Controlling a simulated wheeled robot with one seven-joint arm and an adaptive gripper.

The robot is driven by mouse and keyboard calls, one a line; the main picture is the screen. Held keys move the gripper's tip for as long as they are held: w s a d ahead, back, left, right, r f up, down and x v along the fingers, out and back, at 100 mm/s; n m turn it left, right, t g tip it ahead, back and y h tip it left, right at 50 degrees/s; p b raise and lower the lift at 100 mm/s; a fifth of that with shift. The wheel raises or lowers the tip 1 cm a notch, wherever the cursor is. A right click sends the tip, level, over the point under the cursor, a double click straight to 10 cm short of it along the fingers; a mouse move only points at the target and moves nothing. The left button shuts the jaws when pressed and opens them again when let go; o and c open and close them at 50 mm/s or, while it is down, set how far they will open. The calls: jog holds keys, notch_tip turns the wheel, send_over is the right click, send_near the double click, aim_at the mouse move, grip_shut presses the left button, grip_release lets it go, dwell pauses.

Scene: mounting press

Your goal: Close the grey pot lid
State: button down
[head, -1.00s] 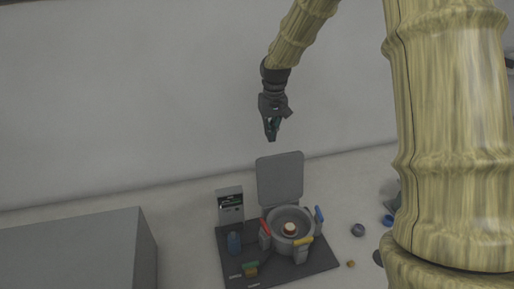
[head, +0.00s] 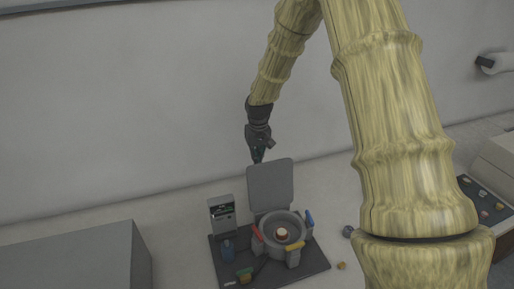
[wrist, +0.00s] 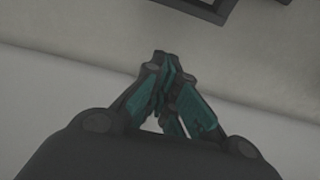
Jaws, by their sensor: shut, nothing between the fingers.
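The grey pot lid (head: 270,186) stands raised and upright at the back of the round grey pot (head: 266,226). The pot is open, and a small white and brown piece (head: 281,234) shows inside it. My gripper (head: 257,158) is shut and empty, at the upper left edge of the lid in the head view. I cannot tell whether it touches the lid or is behind it. In the wrist view the closed teal fingertips (wrist: 168,62) meet over bare grey surface.
A large grey block (head: 75,262) stands at left. A dark tray (head: 482,203) lies at right.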

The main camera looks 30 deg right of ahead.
jog(key=s+p, duration=0.2)
jog(key=s, duration=0.1)
jog(key=shift+s+a, duration=0.2)
jog(key=shift+a, duration=0.2)
jog(key=shift+r, duration=0.1)
jog(key=shift+a, duration=0.15)
